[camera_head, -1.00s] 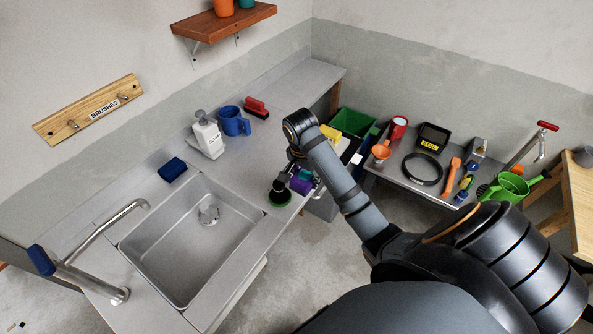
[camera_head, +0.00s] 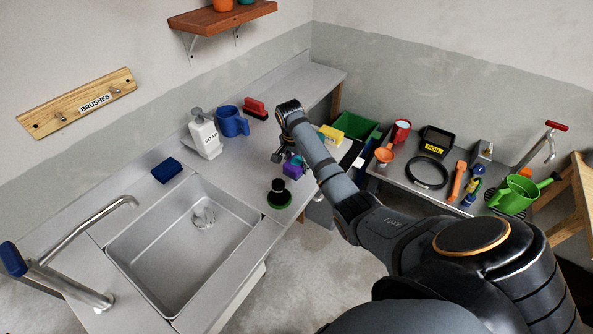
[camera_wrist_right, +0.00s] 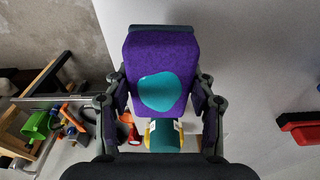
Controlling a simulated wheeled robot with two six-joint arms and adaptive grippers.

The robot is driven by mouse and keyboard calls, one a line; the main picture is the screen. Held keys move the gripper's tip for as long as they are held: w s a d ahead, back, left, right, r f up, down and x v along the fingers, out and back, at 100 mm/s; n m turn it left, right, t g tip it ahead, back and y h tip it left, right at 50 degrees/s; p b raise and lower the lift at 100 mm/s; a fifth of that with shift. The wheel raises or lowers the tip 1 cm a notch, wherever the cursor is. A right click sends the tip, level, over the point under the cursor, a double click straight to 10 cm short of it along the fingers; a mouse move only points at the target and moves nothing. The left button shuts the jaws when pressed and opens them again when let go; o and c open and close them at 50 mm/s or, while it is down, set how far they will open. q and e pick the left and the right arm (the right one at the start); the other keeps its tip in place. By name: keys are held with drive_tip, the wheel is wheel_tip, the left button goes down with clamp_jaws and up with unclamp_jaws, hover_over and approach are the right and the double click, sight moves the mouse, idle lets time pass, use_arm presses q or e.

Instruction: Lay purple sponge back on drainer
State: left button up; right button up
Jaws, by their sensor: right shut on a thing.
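The purple sponge (camera_head: 293,169) with a teal patch is in my right gripper (camera_head: 283,158), over the right part of the metal counter (camera_head: 255,150) in the head view. In the right wrist view the sponge (camera_wrist_right: 175,55) sits between the two fingers of my right gripper (camera_wrist_right: 160,95), which are shut on its sides. Its height above the counter is hard to tell. I cannot make out which surface is the drainer. My left gripper is not in view.
A round black scrubber (camera_head: 279,194) stands at the counter's front edge near the sponge. The sink (camera_head: 150,255), blue sponge (camera_head: 167,170), soap bottle (camera_head: 204,135), blue mug (camera_head: 232,122) and red brush (camera_head: 255,108) are to the left. A yellow block (camera_head: 331,136) lies behind my arm.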

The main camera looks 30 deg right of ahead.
drive_tip(key=shift+w+d+f, duration=0.15)
drive_tip(key=shift+w+f, duration=0.3)
drive_tip(key=shift+f, duration=0.1)
drive_tip(key=shift+w+f+p, duration=0.25)
drive_tip(key=shift+f+p, duration=0.85)
drive_tip(key=shift+f, duration=0.15)
drive_tip(key=shift+d+f, duration=0.1)
drive_tip(key=shift+f, duration=0.35)
drive_tip(key=shift+f, duration=0.2)
drive_tip(key=o, duration=1.2)
